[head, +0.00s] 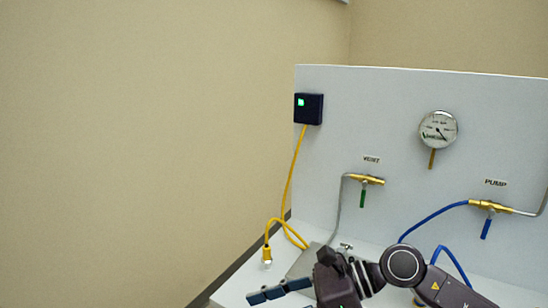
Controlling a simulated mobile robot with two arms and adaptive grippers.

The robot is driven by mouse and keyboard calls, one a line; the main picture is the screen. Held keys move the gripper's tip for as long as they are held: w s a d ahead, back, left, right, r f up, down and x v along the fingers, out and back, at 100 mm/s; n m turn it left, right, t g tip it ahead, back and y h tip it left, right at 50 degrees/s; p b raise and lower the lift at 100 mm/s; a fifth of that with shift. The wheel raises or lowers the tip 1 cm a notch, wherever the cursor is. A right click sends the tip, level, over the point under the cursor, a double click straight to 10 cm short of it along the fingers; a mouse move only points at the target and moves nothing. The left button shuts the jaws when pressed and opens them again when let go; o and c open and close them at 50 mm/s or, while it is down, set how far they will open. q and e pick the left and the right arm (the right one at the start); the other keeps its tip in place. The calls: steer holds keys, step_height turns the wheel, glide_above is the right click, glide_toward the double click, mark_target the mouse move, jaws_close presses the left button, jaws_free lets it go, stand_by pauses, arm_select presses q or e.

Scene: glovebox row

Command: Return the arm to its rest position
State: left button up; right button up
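My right arm comes in from the lower right, and its dark gripper (262,296) is low at the bottom centre, pointing left. One segmented finger with bluish pads shows; the rest of the gripper is cut off by the bottom edge or hidden, so I cannot tell whether it is open or shut. No object shows in it. The gripper is in front of the white bench, left of the arm's round joint. My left gripper is not in view.
An upright panel (400,130) carries a dark box with a green light (308,108), a gauge (438,129), a VENT valve (365,181) with a green handle and a PUMP valve (490,206) with a blue handle. A yellow cable (291,175) and blue hose (430,220) hang near my arm.

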steer(key=a+r+m+t+y, duration=0.45)
steer(key=r+m+y, duration=0.25)
steer(key=r+m, duration=0.3)
steer(key=w+d+r+m+t+h, duration=0.1)
steer(key=w+d+m+t+h, duration=0.6)
steer(key=m+t, duration=0.7)
steer(key=d+f+m+g+h, duration=0.3)
steer(key=d+f+m+h, duration=0.9)
steer(key=d+f+m, duration=0.45)
steer(key=s+d+f+m+g+h, duration=0.25)
steer(key=s+f+m+g, duration=0.4)
steer(key=s+f, duration=0.7)
steer(key=s+d+f+m+g+y, duration=0.1)
steer(key=s+f+m+g, duration=0.15)
steer(key=s+f, duration=0.35)
steer(key=s+f+m+g, duration=0.2)
steer(key=s+f+g, duration=0.1)
steer(key=s, duration=0.6)
step_height(320, 180, down, 28)
steer(key=s+g, duration=0.1)
steer(key=s, duration=0.1)
steer(key=s+d+f+g, duration=0.1)
steer(key=s+d+f, duration=0.2)
steer(key=s+f, duration=1.1)
steer(key=shift+s+d+f+n, duration=0.15)
steer(key=shift+s+n, duration=0.2)
steer(key=shift+s, duration=0.85)
